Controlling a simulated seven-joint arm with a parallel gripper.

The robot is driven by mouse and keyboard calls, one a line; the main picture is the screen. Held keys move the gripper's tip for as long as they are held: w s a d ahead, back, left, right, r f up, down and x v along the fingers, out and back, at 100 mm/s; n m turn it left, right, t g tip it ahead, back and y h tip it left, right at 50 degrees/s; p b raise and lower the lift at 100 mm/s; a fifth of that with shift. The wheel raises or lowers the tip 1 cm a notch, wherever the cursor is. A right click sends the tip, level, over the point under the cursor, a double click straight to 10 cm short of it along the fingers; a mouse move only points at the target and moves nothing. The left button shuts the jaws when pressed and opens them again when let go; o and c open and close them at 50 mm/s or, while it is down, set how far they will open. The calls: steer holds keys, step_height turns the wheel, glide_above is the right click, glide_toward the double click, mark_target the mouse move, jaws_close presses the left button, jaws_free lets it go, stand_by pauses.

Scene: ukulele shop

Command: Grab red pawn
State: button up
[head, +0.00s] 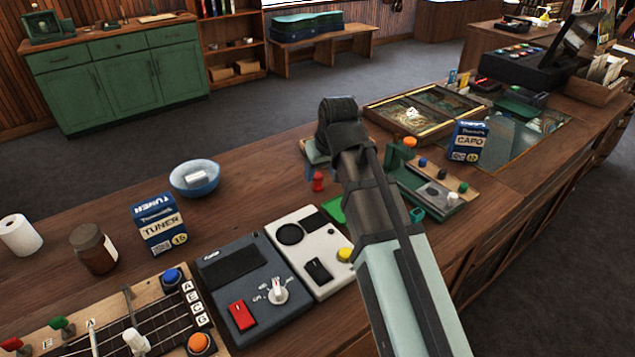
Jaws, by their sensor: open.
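The red pawn (318,182) stands upright on the wooden counter, left of my arm's wrist. My gripper (322,170) is close to the pawn, mostly hidden behind my own dark wrist. It looks open, with a finger visible just left of the pawn's top. I cannot tell whether the pawn is between the fingers or just in front of them. No contact can be made out.
A blue bowl (195,177) and blue tuner box (159,223) stand left. Grey (228,313) and white (300,222) devices lie in front. A green pegged stand (440,190) and capo box (467,141) are right. Counter between bowl and pawn is clear.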

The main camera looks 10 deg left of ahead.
mark_target(318, 176)
steer(key=shift+x, duration=2.4)
steer(key=shift+a, duration=0.1)
steer(key=shift+c, duration=0.4)
steer(key=shift+r, duration=0.1)
jaws_close()
